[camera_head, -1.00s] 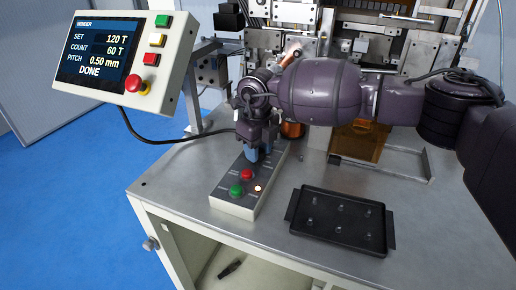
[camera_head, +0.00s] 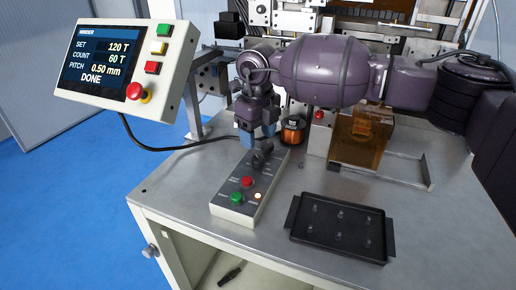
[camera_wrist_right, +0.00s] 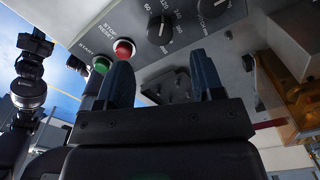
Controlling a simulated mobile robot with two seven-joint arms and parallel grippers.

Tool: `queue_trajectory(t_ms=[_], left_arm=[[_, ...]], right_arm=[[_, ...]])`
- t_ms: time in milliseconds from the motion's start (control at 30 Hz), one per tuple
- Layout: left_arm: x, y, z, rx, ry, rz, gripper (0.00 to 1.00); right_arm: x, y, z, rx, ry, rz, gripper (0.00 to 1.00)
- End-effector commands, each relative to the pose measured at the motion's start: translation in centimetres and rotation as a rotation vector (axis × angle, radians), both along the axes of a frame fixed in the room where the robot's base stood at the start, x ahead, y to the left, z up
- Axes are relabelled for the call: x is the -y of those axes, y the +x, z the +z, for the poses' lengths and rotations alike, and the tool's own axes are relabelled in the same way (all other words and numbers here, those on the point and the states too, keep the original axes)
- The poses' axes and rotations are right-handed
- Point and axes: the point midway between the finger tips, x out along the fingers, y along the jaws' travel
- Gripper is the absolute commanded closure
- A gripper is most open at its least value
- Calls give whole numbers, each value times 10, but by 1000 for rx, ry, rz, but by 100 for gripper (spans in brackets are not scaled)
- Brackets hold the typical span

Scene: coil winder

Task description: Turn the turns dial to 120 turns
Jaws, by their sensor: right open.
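The grey control box (camera_head: 225,208) stands on the machine table. A dark dial (camera_head: 262,157) shows on its upper part. In the right wrist view a black dial (camera_wrist_right: 160,29) has numbers such as 60 and 120 printed around it; a second dial (camera_wrist_right: 213,8) is beside it. My right gripper (camera_head: 258,138) is open and empty, just above and behind the dial, apart from it. Its two blue fingers also show in the right wrist view (camera_wrist_right: 163,72). The display (camera_head: 101,61) reads SET 120 T, COUNT 60 T, PITCH 0.50 mm, DONE. My left gripper is not seen.
A red button (camera_head: 247,181), a green button (camera_head: 237,198) and a lit lamp (camera_head: 258,195) are on the box's near end. A black tray (camera_head: 300,236) lies to the right. A copper spool (camera_head: 292,131) stands behind. The table between box and tray is clear.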

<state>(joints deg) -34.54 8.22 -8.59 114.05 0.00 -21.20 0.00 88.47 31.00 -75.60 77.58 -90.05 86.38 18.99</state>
Motion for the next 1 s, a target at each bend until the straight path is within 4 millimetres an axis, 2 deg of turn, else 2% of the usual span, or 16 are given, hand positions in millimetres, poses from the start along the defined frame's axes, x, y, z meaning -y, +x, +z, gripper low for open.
queue_trajectory(t_ms=[100, 300, 767, 867, 1000], left_arm=[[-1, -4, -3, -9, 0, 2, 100], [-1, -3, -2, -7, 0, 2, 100], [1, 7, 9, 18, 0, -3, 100], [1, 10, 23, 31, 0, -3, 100], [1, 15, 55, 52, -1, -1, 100]], right_arm=[[0, 0, 19, 0, 0, 0, 39], [0, 0, 38, -1, -1, 0, 39], [0, -1, 46, 2, -1, 0, 39], [0, -3, 65, 17, 0, 0, 39], [0, -7, 110, 45, 0, 0, 39]])
